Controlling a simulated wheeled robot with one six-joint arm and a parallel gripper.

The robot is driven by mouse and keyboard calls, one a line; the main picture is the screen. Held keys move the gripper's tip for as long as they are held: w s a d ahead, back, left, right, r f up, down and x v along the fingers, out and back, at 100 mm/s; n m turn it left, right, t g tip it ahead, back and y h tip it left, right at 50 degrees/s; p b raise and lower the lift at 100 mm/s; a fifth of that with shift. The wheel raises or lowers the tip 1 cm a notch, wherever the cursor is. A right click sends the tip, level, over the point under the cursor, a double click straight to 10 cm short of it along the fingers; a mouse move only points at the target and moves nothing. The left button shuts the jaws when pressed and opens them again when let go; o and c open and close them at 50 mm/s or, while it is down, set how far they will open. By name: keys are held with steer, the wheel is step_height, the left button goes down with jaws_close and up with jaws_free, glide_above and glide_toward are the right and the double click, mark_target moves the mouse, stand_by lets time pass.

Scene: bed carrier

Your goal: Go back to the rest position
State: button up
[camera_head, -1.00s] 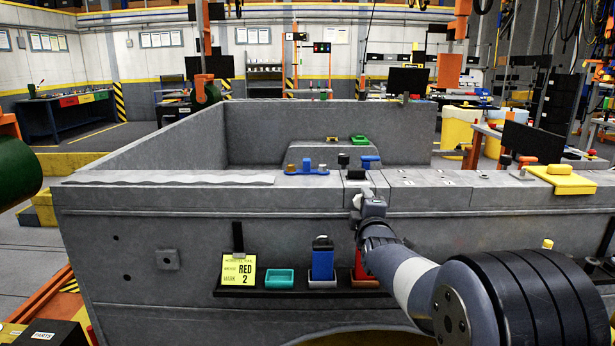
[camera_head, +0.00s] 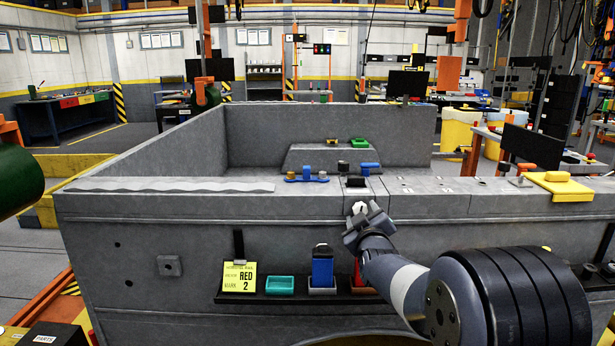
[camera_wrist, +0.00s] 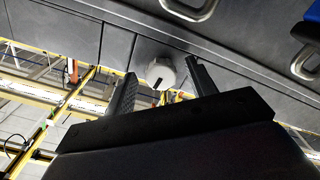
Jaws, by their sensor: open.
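My gripper (camera_head: 360,210) is in front of the near wall of the grey bed (camera_head: 140,240), just below its top edge. Its two fingers (camera_wrist: 160,85) are apart in the wrist view. A pale round knob with a dark slot (camera_wrist: 161,73) shows between and beyond the fingertips, near the grey surface. The knob also shows as a small pale shape at the gripper in the head view (camera_head: 359,208). I cannot tell whether the fingers touch it. My arm reaches in from the lower right.
A narrow black shelf on the wall holds a teal tray (camera_head: 279,285), a blue block (camera_head: 322,270) and a partly hidden red item (camera_head: 358,272). Blue fittings (camera_head: 306,176) and a yellow pad (camera_head: 558,186) lie on top.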

steer(key=m+p, duration=0.8)
steer(key=m, duration=0.1)
steer(key=shift+a+m, duration=0.15)
steer(key=shift+m, duration=0.25)
stand_by(0.4)
